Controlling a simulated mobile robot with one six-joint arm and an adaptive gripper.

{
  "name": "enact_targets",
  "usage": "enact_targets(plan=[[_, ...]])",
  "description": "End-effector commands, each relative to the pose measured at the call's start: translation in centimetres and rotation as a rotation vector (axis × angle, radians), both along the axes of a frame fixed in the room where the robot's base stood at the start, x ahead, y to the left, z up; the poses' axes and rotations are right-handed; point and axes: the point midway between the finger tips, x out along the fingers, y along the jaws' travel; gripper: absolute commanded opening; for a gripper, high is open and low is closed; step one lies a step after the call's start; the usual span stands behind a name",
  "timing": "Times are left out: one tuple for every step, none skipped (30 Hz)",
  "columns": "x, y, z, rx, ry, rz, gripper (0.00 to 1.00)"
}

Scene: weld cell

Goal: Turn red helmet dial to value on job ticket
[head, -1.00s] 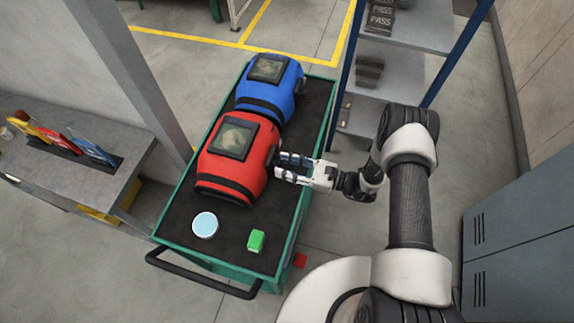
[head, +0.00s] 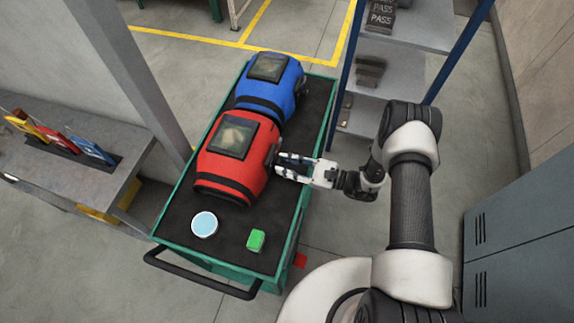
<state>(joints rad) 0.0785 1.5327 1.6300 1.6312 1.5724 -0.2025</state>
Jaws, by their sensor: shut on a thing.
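The red helmet (head: 216,182) lies on the black top of a green cart, with its dark visor window facing up. Its dial sits on its right side and is mostly hidden by the fingers. My gripper (head: 278,165) reaches in from the right, its fingertips at the helmet's right side, shut on the dial. The dial's marks and value cannot be read in this view. No job ticket can be made out with certainty; coloured cards (head: 62,143) stand in a dark holder on the bench at the left, too small to read.
A blue helmet (head: 285,95) lies right behind the red one. A pale blue round disc (head: 204,224) and a green block (head: 256,240) lie at the cart's (head: 300,225) near end. A blue-posted shelf (head: 372,125) stands right of the cart, close to my arm. Grey cabinets stand at the right.

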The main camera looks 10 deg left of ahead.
Motion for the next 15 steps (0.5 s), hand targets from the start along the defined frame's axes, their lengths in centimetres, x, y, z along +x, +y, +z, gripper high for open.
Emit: enact_targets(plan=[[0.02,-0.01,-0.16,-0.006,-0.033,0.0,0.01],[0.04,-0.01,-0.15,-0.008,-0.053,0.0,0.01],[0.04,-0.02,-0.14,-0.012,-0.082,0.0,0.01],[0.04,-0.02,-0.14,-0.016,-0.104,0.0,0.01],[0.04,-0.01,-0.15,-0.018,-0.124,0.0,0.01],[0.03,-0.01,-0.15,-0.022,-0.149,0.0,0.01],[0.03,-0.01,-0.15,-0.025,-0.169,0.0,0.01],[0.02,-0.01,-0.15,-0.027,-0.188,0.0,0.01],[0.02,-0.01,-0.14,-0.03,-0.211,0.0,0.01],[0.03,-0.01,-0.14,-0.033,-0.228,0.0,0.01],[0.04,-0.02,-0.12,-0.035,-0.243,0.0,0.01],[0.06,-0.02,-0.11,-0.038,-0.262,0.0,0.01],[0.06,-0.02,-0.1,-0.04,-0.276,0.0,0.01],[0.07,-0.02,-0.09,-0.041,-0.289,0.0,0.01],[0.07,-0.02,-0.08,-0.043,-0.303,0.0,0.01]])
